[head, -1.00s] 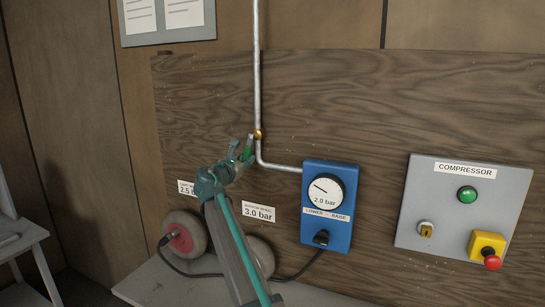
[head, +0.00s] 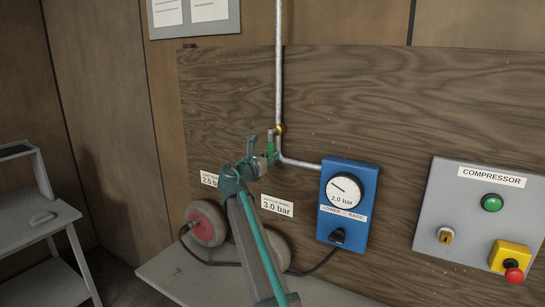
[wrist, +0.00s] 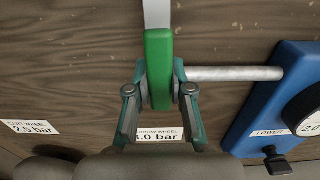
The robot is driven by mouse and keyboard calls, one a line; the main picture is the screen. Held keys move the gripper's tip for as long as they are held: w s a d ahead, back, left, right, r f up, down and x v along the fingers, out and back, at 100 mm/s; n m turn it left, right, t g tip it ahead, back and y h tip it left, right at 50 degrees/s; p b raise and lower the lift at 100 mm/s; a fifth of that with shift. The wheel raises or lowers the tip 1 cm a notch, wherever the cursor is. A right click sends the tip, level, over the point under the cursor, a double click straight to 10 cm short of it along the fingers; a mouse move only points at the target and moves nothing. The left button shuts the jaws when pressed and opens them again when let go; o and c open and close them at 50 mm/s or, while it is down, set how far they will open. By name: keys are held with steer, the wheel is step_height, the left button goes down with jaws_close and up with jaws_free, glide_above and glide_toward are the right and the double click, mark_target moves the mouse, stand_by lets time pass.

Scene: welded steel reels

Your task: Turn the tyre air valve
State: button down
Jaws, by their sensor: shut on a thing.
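The valve has a brass body (head: 280,129) on the grey vertical pipe and a lever with a green grip (head: 270,145). In the wrist view the green grip (wrist: 158,60) stands upright in the picture, with a bare metal strip of the lever above it. My gripper (wrist: 158,92) is shut on the lower part of the green grip, one finger on each side. In the head view my gripper (head: 264,153) is at the lever, just left of the pipe and partly covering the grip.
A blue gauge box (head: 348,210) reading about 2.0 bar is right of the valve. The compressor panel (head: 470,215) is farther right. A 3.0 bar label (head: 277,206) and two wheels (head: 205,222) are below. A grey stand (head: 40,220) is at left.

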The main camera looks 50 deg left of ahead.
steer(key=c, duration=1)
jaws_free()
steer(key=v, duration=1.2)
